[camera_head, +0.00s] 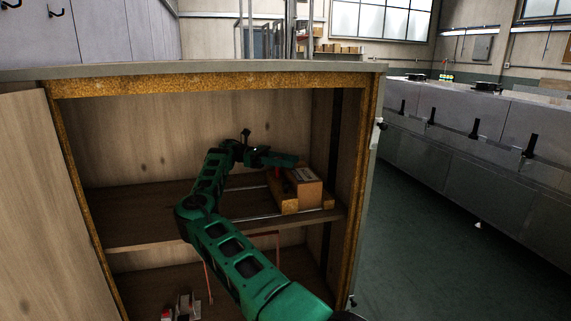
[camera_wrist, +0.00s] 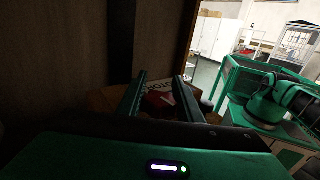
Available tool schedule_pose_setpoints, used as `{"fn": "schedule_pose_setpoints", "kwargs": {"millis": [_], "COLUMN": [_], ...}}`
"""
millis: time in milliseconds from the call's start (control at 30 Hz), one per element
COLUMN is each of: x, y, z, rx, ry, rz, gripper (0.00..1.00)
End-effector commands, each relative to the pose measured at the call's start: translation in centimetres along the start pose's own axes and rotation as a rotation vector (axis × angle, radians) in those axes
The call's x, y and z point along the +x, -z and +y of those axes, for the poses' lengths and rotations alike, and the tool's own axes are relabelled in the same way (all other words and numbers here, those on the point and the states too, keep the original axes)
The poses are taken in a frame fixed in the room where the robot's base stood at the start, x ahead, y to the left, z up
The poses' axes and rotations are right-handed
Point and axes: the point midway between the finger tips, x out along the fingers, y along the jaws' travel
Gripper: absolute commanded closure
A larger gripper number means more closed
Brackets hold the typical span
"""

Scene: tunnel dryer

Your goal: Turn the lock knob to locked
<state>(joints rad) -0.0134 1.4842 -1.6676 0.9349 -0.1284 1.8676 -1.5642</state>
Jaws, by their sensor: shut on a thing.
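A brown box (camera_head: 305,192) with a pale label on top stands on the cabinet's upper shelf, toward the right. A small red part (camera_head: 277,172), which looks like the lock knob, shows beside the box. In the wrist view the red knob (camera_wrist: 158,100) is low between my fingers, in front of the white lettered label (camera_wrist: 156,85). My gripper (camera_head: 290,161) reaches over the box from the left; its two fingers also show in the wrist view (camera_wrist: 160,78), shut on the red knob. The fingers and dim light hide much of the knob, so I cannot tell its angle.
The wooden cabinet shelf (camera_head: 140,222) is bare left of my arm. The cabinet's right side and top edge (camera_head: 210,84) closely frame the arm. Small items (camera_head: 182,306) lie on the lower level. Outside, right, are a grey-green floor (camera_head: 430,240) and long metal units (camera_head: 480,130).

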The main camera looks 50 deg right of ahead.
Motion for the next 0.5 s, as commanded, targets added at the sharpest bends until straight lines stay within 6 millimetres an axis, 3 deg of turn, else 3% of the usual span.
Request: {"fn": "schedule_pose_setpoints", "kwargs": {"millis": [200,233,300,500], "x": [-0.12,-0.12,-0.11,-0.05], "y": [-0.17,-0.17,-0.16,-0.10], "z": [0.12,0.13,0.12,0.09], "rx": [0.003,0.003,0.002,0.001], "ry": [-0.008,-0.008,-0.008,-0.005], "rz": [0.001,0.001,0.001,0.001], "gripper": [0.90,0.65,0.50,0.50]}}
